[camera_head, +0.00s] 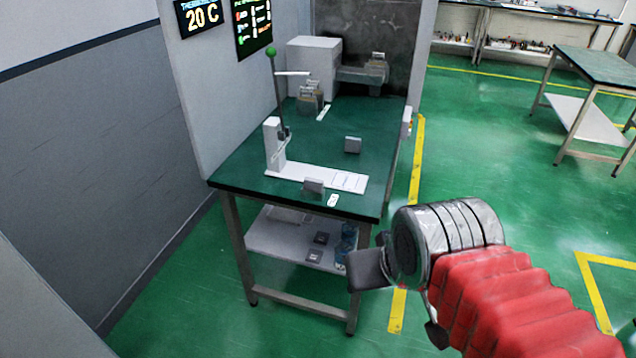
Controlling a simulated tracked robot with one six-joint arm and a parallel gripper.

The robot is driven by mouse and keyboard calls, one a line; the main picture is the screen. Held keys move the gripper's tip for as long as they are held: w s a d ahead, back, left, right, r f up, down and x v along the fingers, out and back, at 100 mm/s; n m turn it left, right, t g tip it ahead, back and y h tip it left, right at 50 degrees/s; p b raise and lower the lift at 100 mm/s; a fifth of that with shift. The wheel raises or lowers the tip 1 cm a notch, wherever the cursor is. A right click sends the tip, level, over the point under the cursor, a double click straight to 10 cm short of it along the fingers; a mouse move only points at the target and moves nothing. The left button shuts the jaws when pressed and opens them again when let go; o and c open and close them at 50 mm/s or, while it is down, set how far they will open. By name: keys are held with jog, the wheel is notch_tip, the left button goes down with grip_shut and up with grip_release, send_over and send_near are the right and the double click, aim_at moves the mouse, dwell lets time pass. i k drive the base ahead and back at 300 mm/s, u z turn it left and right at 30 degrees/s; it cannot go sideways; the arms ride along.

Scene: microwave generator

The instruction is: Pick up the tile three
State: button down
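No tile can be surely read as number three at this size. Small white pieces with faint dark markings lie on the green-topped table, one near its front edge (333,199) and one further back (323,112). A small grey block (313,185) stands next to the front white piece, and another grey block (353,145) stands near the table's middle. My gripper (400,308) is in front of and to the right of the table, in the foreground. Its two dark fingers are spread apart, with nothing seen between them, and it is clear of the table things.
The green-topped table (235,172) carries a white lever press (273,145) with a green knob and a grey-white machine (313,62) at the back. Its lower shelf (270,240) holds small dark items. Another table (600,68) stands at right. Green floor is open between.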

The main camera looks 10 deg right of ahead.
aim_at(310, 184)
jog(key=i, duration=0.9)
jog(key=u, duration=2.4)
jog(key=k, duration=0.65)
jog(key=u, duration=0.05)
